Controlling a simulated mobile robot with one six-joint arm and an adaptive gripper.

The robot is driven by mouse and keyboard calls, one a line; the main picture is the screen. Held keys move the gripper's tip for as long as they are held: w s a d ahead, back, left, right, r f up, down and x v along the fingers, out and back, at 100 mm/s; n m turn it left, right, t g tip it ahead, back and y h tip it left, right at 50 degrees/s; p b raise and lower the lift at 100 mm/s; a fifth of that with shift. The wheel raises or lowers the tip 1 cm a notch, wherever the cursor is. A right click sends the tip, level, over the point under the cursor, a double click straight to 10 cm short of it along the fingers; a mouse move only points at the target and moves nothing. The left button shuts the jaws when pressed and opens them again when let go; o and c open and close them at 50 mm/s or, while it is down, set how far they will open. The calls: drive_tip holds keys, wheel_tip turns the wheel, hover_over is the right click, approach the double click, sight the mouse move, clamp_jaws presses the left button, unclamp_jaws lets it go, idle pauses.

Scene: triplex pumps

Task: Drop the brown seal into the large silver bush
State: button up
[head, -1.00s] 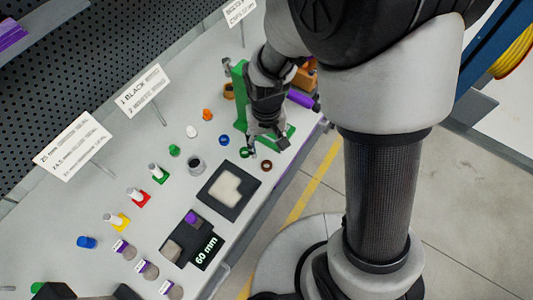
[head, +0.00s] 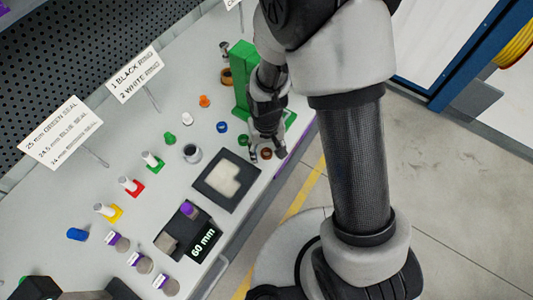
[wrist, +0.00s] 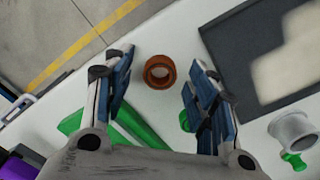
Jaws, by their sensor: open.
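The brown seal (head: 266,153), a small brown ring, lies flat on the grey bench near its front edge. In the wrist view the seal (wrist: 160,72) lies between my two spread fingers, with clear space on both sides. My gripper (head: 268,147) is open and empty, pointing down close over the seal; its exact height is hard to tell. The large silver bush (head: 192,153), a short hollow grey cylinder, stands on the bench left of the gripper and beyond the dark tray. In the wrist view the bush (wrist: 293,130) is at the right edge.
A green ring (head: 242,141) and a blue ring (head: 222,127) lie near the gripper. A green stand (head: 243,75) rises behind it. A dark tray with a pale recess (head: 212,189) lies between seal and bush. Colored pegs and signs stand farther left.

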drive_tip(key=shift+r, duration=0.1)
drive_tip(key=shift+c, duration=0.4)
drive_tip(key=c, duration=0.7)
drive_tip(key=shift+r, duration=0.1)
